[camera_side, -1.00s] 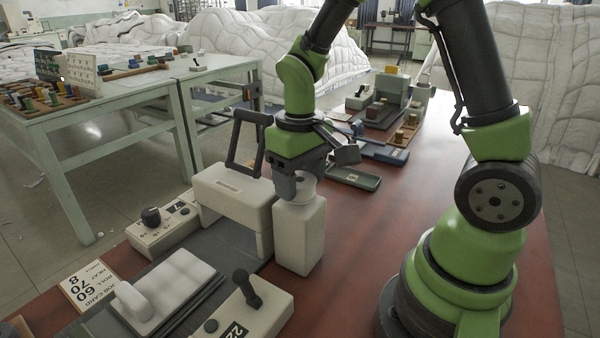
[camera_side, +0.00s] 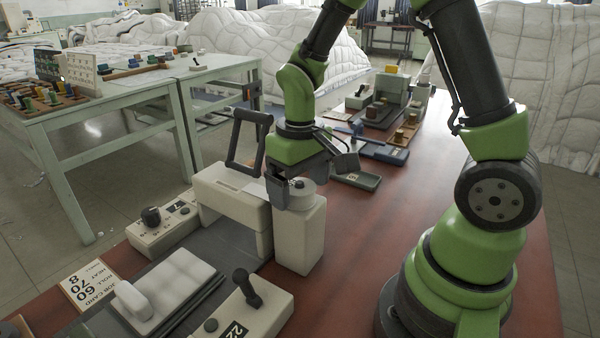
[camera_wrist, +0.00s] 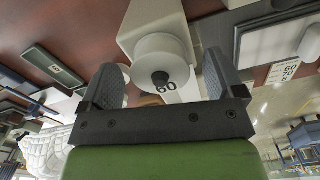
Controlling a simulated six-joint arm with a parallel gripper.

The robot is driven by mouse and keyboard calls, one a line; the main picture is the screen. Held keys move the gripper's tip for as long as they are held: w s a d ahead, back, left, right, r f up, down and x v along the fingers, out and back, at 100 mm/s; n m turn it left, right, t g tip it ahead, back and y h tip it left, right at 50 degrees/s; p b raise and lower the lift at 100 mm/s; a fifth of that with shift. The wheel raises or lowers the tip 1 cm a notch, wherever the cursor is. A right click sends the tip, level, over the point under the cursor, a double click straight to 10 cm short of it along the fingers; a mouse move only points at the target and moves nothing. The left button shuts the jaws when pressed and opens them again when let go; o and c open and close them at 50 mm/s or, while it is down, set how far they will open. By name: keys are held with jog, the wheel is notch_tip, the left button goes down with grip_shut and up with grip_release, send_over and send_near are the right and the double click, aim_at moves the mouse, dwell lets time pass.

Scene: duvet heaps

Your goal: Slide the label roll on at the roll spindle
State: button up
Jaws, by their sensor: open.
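The label roll (camera_wrist: 163,53) is a white disc on top of a pale upright block (camera_side: 299,240). The dark tip of the roll spindle (camera_wrist: 160,77) shows at the middle of the roll in the wrist view, so the roll appears to be around it. The roll also shows in the side view (camera_side: 304,190), partly hidden by a finger. How fully it is seated cannot be told. My gripper (camera_wrist: 161,88) is open, its fingers apart to the left and right of the roll, with a visible gap.
A pale machine (camera_side: 228,205) with a dark upright handle (camera_side: 246,140) stands close left of the block. A control box (camera_side: 162,225) and a lever box (camera_side: 245,312) are nearby. A grey-green tray (camera_side: 356,180) lies behind. The red tabletop right of the block is clear.

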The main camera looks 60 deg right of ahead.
notch_tip(320, 180, up, 10)
jog(key=shift+f, duration=0.1)
dwell(0.4)
jog(key=s+a+r+m+t+y, duration=0.1)
jog(key=s+a+r+t, duration=0.1)
jog(key=s, duration=0.3)
jog(key=s+a+r+t+y, duration=0.1)
jog(key=s+a+r+t, duration=0.1)
jog(key=s+r+t, duration=0.2)
jog(key=shift+s+a+r+m+t, duration=0.15)
jog(key=shift+s+a+m+t, duration=0.35)
jog(key=shift+s, duration=0.55)
jog(key=shift+d, duration=0.15)
dwell(0.4)
